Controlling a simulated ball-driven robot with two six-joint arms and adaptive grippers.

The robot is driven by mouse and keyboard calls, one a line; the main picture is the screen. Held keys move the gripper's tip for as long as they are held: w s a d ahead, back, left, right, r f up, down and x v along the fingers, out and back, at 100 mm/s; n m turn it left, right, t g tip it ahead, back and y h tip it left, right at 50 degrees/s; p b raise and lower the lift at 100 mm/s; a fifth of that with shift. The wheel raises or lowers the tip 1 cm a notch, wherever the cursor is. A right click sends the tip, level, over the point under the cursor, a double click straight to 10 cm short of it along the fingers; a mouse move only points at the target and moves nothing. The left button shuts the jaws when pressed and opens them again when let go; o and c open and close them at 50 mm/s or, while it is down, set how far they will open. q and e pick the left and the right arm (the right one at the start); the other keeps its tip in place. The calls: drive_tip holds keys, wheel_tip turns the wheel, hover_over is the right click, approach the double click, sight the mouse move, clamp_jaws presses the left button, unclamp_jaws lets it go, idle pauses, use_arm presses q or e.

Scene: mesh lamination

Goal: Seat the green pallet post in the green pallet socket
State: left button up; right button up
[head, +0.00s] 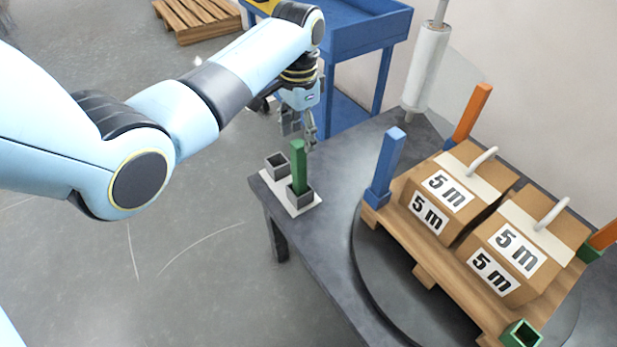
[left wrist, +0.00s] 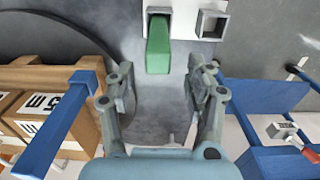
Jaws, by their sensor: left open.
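The green post (head: 298,165) stands upright in one grey cup of a white holder plate (head: 290,203) on the dark table. It also shows in the left wrist view (left wrist: 158,48), ahead of the fingers. My left gripper (head: 298,130) is open, with its fingers pointing down just behind the post in the head view. In the left wrist view my left gripper (left wrist: 162,85) has nothing between its fingers. An empty green socket (head: 521,333) sits at the near corner of the wooden pallet (head: 440,273). My right gripper is not in view.
Two cartons marked 5 m (head: 440,195) fill the pallet, which rests on a round turntable (head: 372,262). A blue post (head: 387,165) and an orange post (head: 470,113) rise from its corners. The holder's other cup (head: 277,165) is empty. A blue cart (head: 365,35) stands behind.

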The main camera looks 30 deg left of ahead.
sight(299, 160)
use_arm(q)
wheel_tip(299, 160, down, 2)
drive_tip(key=shift+f, duration=0.15)
drive_tip(key=shift+s+f+b, duration=0.1)
drive_tip(key=shift+f+b, duration=0.25)
drive_tip(key=shift+f, duration=0.2)
drive_tip(key=f, duration=0.1)
drive_tip(key=f+b, duration=0.1)
drive_tip(key=f, duration=0.2)
drive_tip(key=shift+s+f+b, duration=0.15)
drive_tip(key=shift+s+b, duration=0.1)
drive_tip(key=shift+b, duration=0.05)
clamp_jaws()
